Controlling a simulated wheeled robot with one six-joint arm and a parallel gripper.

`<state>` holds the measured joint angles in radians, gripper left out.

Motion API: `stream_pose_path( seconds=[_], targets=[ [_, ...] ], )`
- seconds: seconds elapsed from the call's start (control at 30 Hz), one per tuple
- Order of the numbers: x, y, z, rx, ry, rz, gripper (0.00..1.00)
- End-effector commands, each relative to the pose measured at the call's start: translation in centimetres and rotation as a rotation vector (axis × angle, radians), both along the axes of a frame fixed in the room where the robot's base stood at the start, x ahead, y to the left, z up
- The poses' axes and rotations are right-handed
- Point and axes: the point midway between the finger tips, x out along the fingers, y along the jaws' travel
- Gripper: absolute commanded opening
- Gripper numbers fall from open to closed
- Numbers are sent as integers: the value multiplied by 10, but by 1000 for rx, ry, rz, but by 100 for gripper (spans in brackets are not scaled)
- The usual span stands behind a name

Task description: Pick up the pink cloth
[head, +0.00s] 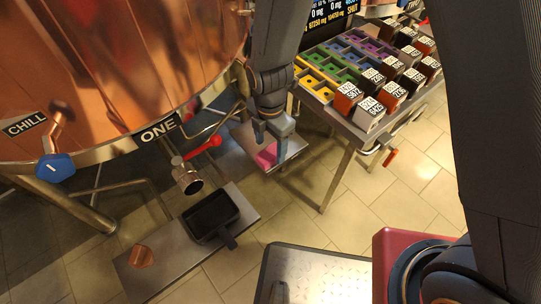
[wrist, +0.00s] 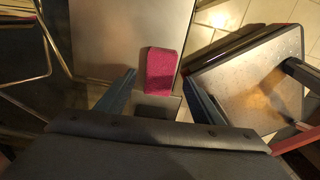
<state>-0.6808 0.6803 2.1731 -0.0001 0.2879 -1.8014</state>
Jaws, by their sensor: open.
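The pink cloth (head: 266,156) lies on a low grey metal plate (head: 244,131) beneath the copper vessel, partly hidden by my gripper in the head view. My gripper (head: 271,149) is open and points down over it. In the wrist view the cloth (wrist: 160,68) is a small magenta rectangle between the fingertips of my gripper (wrist: 160,77), with a gap on either side. The fingers do not grip it. I cannot tell how high they are above it.
A copper vessel (head: 110,65) with a red-handled valve (head: 202,147) stands at the left. A bench (head: 333,115) with colored bins and labeled blocks stands at the right. A black pan (head: 211,213) and copper piece (head: 141,257) lie on a front plate. Tiled floor is clear between.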

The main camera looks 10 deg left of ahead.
Motion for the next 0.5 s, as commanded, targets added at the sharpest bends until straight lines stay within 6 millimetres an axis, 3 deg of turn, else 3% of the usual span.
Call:
stream_pose_path(
  seconds=[0.2, 0.5],
  targets=[
    [1, -1, -28, -1, 1, -1, 61],
    [2, -1, -31, 0, 0, -1, 59]
  ],
)
